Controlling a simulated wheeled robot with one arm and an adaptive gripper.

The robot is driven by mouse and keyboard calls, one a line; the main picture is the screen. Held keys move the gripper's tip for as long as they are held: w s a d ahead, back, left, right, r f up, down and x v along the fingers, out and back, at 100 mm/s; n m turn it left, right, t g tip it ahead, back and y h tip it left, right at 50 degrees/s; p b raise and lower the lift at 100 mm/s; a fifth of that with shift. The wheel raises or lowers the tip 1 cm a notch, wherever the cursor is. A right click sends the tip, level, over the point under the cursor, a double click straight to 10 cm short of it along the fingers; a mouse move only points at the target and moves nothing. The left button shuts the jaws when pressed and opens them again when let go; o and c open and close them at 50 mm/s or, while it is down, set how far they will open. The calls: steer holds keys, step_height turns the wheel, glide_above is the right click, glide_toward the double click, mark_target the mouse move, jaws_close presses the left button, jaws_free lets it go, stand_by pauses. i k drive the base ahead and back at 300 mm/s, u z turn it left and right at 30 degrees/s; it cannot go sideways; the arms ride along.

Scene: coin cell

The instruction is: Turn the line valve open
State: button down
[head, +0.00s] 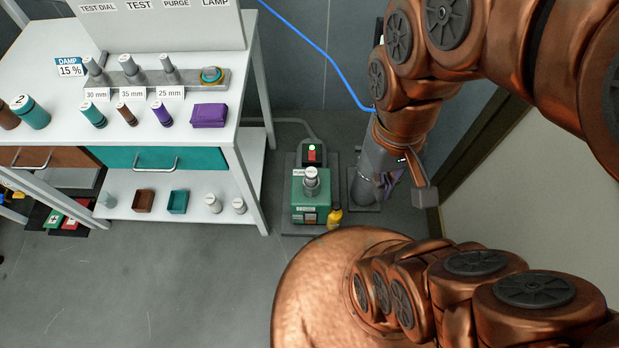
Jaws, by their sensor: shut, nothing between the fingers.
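I cannot make out the line valve for certain; my arm covers part of the area by the wall. A blue line (320,58) runs down the wall and passes behind my wrist. A grey upright cylinder (366,188) stands on a floor plate below my wrist, partly hidden by it. My gripper (425,195) hangs beside this cylinder, on its right. It is shut and empty. Whether it touches anything there, I cannot tell.
A green pump unit (311,212) with a lit switch box stands left of the cylinder, a yellow bottle (335,217) by it. A white workbench (200,150) with a teal drawer fills the left. A pale panel (540,205) is at right.

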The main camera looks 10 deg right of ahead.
mark_target(18, 195)
steer(key=u, duration=2.85)
steer(key=i, duration=1.35)
steer(key=u, duration=0.85)
steer(key=i, duration=1.95)
steer(key=z, duration=1.35)
steer(key=i, duration=1.05)
steer(key=z, duration=1)
